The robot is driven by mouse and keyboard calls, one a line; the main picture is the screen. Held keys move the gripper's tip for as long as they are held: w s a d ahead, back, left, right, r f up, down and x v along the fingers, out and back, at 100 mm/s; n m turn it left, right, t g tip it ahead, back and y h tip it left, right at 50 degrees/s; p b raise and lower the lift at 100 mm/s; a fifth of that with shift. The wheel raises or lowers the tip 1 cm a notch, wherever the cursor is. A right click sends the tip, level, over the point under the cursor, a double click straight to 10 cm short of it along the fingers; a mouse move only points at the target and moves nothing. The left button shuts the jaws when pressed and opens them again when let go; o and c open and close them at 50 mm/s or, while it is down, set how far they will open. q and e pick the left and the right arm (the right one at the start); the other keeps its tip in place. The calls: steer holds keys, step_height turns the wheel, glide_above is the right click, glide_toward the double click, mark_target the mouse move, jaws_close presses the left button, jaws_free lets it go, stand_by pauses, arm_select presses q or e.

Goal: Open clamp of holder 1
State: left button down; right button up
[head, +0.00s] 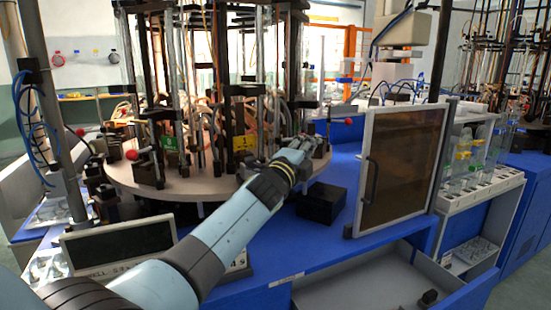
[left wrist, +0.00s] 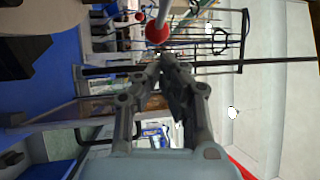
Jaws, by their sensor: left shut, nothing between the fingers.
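A clamp lever with a red ball knob (head: 348,121) sticks out at the right side of the round carousel table (head: 205,185). The same kind of red knob (left wrist: 158,33) shows in the left wrist view, just beyond my fingertips. My left gripper (head: 312,147) reaches in at the carousel's right edge, below and left of that knob. In the left wrist view its fingers (left wrist: 168,58) are together and empty; I cannot tell whether they touch the knob. A green label (head: 170,142) and a yellow label (head: 243,142) mark holders; their numbers are too small to read. My right gripper is not visible.
Another red knob (head: 131,154) sits at the carousel's left. A black box (head: 321,203) stands on the blue bench (head: 290,240) below my gripper. A framed brown panel (head: 402,155) stands to the right. Tall rods and glass tubes crowd the carousel.

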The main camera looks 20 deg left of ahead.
arm_select(q)
steer(key=shift+w+a+b, duration=0.15)
steer(key=shift+w+b, duration=0.35)
steer(key=shift+w, duration=0.3)
steer(key=shift+w+a+b, duration=0.1)
steer(key=shift+w+b, duration=0.4)
steer(key=shift+w, duration=0.3)
